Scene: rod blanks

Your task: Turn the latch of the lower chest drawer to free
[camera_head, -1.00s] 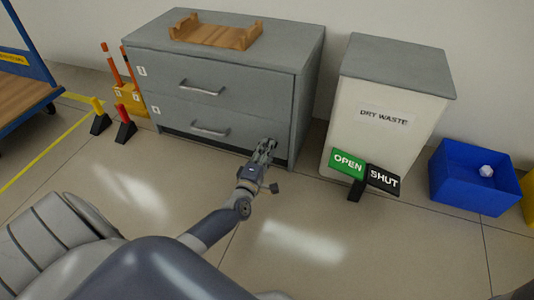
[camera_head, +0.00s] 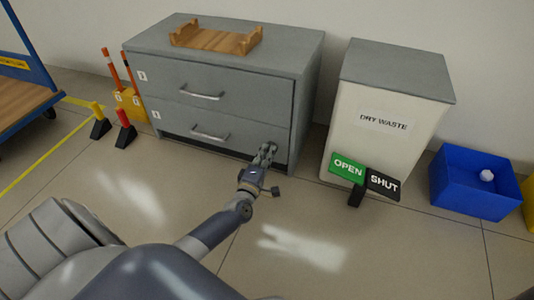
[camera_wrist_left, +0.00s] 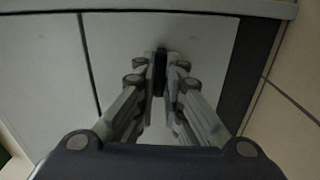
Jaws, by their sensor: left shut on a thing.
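The grey chest (camera_head: 290,62) stands against the wall with two drawers, each with a bar handle. The lower drawer (camera_head: 178,118) looks closed, and its handle (camera_head: 210,136) is left of my left gripper (camera_head: 266,153). That gripper is at the lower right of the chest front. In the left wrist view its fingers (camera_wrist_left: 160,88) are shut on a small dark latch (camera_wrist_left: 160,62) against the pale drawer front. The fingers cover most of the latch, so I cannot tell its turn clearly. My right gripper is not in view.
A white dry waste bin (camera_head: 390,110) stands right of the chest, with a green OPEN and black SHUT sign (camera_head: 365,175) in front. A blue box (camera_head: 470,190) is farther right. Orange-striped posts (camera_head: 122,85) stand left of the chest. The floor in front is clear.

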